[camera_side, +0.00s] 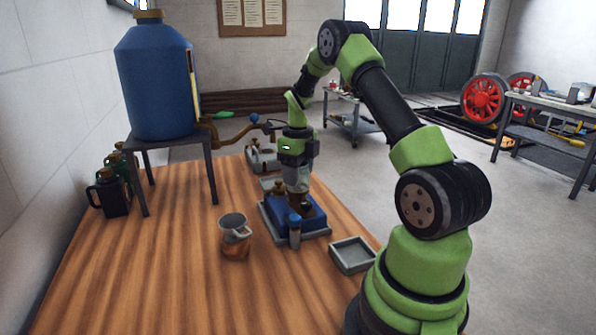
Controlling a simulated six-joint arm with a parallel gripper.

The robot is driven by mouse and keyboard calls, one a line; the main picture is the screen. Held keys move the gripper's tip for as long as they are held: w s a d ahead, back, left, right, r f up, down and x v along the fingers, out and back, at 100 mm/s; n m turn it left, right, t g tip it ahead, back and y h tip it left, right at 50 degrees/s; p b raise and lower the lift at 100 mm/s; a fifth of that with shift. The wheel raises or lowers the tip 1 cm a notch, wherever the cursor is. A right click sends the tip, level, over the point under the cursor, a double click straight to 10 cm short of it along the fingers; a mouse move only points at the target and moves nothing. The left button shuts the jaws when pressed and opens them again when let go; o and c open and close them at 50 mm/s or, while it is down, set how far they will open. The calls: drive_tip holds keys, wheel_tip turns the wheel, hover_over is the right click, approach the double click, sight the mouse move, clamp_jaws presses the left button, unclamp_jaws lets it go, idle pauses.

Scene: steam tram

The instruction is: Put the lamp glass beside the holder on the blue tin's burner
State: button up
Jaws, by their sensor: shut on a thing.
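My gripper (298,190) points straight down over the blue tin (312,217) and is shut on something. The thing it holds is largely hidden by the fingers, and I cannot make out its outline; it may be the lamp glass. The blue tin stands on a grey tray (322,235) on the wooden table. Brass-coloured parts show at the tin's top, close to my fingertips. I cannot tell whether the held thing touches the burner. Behind my gripper stands a grey holder-like object (262,160), partly hidden.
A small blue-capped bottle (295,232) stands at the tray's front edge. A big blue tank (158,80) on a stand has a brass tap pipe (209,130) reaching toward the table.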

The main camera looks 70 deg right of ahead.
drive_tip(key=shift+f, duration=1.2)
idle(0.4)
drive_tip(key=o, duration=1)
drive_tip(key=shift+r, duration=0.15)
wheel_tip(320, 180, up, 10)
drive_tip(key=shift+f, duration=0.15)
